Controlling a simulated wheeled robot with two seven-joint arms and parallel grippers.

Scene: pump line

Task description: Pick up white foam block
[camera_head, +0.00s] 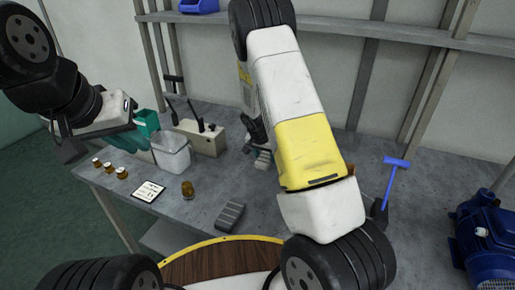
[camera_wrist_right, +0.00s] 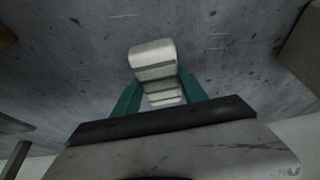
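The white foam block (camera_wrist_right: 152,58) shows in the right wrist view as a pale, ridged piece between the two teal fingers of my right gripper (camera_wrist_right: 160,78). The fingers are apart, one on each side of it and close to its sides. I cannot tell whether they press on it. In the head view the block (camera_head: 263,160) is a small pale shape by the right gripper (camera_head: 270,149), partly hidden by my right arm. My left gripper (camera_head: 140,134) has its teal fingers apart, above the left part of the bench, near a clear container.
On the bench (camera_head: 205,258) are a clear container (camera_head: 171,155), a beige box with antennas (camera_head: 205,138), small amber jars (camera_head: 121,172), a white card (camera_head: 149,191) and a grey ridged block (camera_head: 230,215). A blue tool (camera_head: 393,182) and blue motor (camera_head: 485,240) are at right.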

